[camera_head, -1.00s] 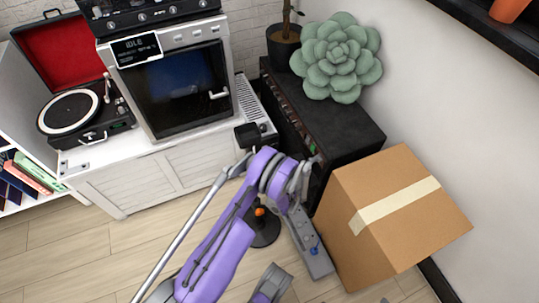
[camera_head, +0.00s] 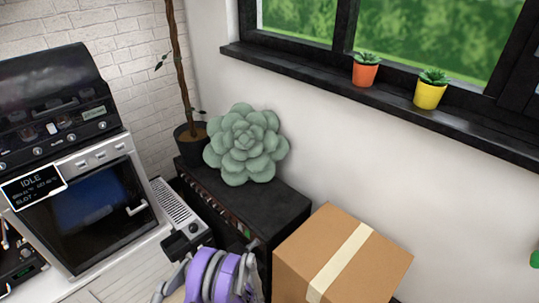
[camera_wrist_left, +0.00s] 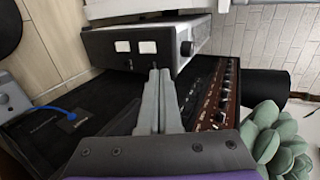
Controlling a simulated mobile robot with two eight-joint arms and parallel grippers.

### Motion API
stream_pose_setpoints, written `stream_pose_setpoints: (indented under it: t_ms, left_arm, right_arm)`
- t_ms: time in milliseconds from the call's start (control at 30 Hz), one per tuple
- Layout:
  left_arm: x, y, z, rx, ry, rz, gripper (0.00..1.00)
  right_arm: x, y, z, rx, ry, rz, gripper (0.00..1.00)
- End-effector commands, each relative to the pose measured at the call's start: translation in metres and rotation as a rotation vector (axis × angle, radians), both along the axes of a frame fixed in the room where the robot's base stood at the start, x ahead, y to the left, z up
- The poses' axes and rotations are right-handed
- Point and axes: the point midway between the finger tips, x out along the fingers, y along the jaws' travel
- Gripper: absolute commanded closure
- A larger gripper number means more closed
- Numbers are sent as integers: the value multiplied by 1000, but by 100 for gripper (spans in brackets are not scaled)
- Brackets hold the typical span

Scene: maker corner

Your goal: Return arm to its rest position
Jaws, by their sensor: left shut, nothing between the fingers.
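My purple left arm (camera_head: 222,276) shows at the bottom of the head view, in front of the black amplifier (camera_head: 225,196) and left of the cardboard box. Its fingertips cannot be made out there. In the left wrist view my left gripper (camera_wrist_left: 160,76) is shut and empty. Its grey fingers point toward a grey-black device with two white squares (camera_wrist_left: 136,47); I cannot tell whether they touch it. The amplifier's knob panel (camera_wrist_left: 215,95) lies right of the fingers. My right gripper is in neither view.
The cardboard box (camera_head: 340,255) stands close right of my arm. A green succulent (camera_head: 245,145) rests on the amplifier, with a potted plant (camera_head: 190,140) behind. The oven (camera_head: 85,205) is at left. Small pots (camera_head: 365,74) stand on the window sill. Open air lies above the box.

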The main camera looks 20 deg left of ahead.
Motion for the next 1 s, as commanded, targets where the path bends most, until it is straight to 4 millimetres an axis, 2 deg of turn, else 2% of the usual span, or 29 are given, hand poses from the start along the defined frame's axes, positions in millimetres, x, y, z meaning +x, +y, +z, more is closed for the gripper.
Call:
stream_pose_setpoints:
  t_ms: [167, 267, 467, 600, 767, 1000]
  left_arm:
    - [2, -3, 12, -24, -2, 4, 100]
    - [3, -10, 35, -77, -7, 12, 100]
    - [-6, -33, 101, -242, -23, 40, 100]
    - [-25, -53, 143, -360, -35, 61, 100]
    - [-57, -78, 186, -496, -46, 85, 100]
    - [-122, -116, 235, -696, -63, 124, 100]
  right_arm:
    - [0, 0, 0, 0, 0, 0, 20]
    - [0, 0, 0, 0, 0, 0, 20]
    - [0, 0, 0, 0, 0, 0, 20]
    - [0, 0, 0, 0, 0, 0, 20]
    - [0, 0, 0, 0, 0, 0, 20]
    - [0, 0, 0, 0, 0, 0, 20]
